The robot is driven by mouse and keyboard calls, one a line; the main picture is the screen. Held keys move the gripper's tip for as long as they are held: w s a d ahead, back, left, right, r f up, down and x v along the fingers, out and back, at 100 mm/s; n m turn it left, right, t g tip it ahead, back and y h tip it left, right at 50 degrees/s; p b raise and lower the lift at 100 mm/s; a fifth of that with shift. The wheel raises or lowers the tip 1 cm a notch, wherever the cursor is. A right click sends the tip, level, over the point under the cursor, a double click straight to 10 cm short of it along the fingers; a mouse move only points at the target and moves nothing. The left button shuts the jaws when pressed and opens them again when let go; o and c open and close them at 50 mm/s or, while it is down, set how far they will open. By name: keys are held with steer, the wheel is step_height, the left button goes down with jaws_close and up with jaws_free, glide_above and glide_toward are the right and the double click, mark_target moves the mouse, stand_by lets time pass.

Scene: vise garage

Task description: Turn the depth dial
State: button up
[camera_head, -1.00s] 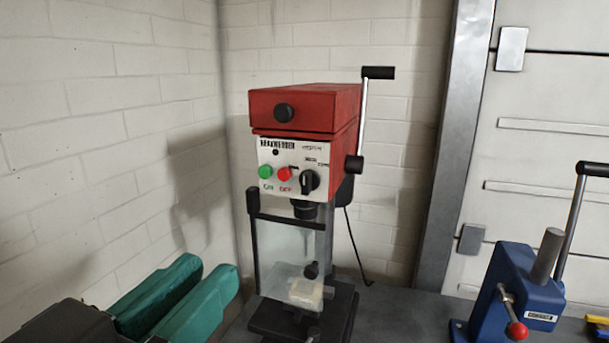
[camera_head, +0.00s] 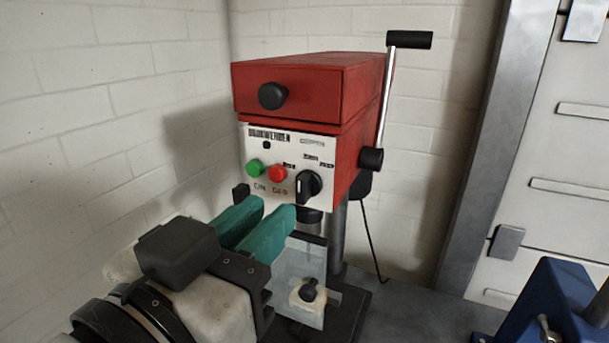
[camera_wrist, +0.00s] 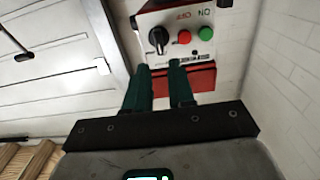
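The drill press has a white control panel on its red housing (camera_head: 310,95). The black depth dial (camera_head: 308,186) sits at the panel's right, beside a red button (camera_head: 277,173) and a green button (camera_head: 254,167). My gripper (camera_head: 272,207), with two teal fingers, is in front of the press, just below and left of the dial in the head view. The wrist view shows the panel inverted, with the dial (camera_wrist: 158,40) just beyond the fingertips (camera_wrist: 160,66). The fingers are apart with an empty gap between them. I cannot tell whether they touch the panel.
A clear guard (camera_head: 300,262) hangs below the panel. A lever with a black handle (camera_head: 410,40) rises at the housing's right. A blue vise (camera_head: 560,300) stands on the bench at the right. A brick wall is behind and left.

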mark_target(299, 184)
steer(key=p+x, duration=0.1)
steer(key=x, duration=0.5)
steer(key=shift+w+d+p, duration=0.1)
steer(key=shift+w+p, duration=0.3)
steer(key=shift+c, duration=0.2)
jaws_close()
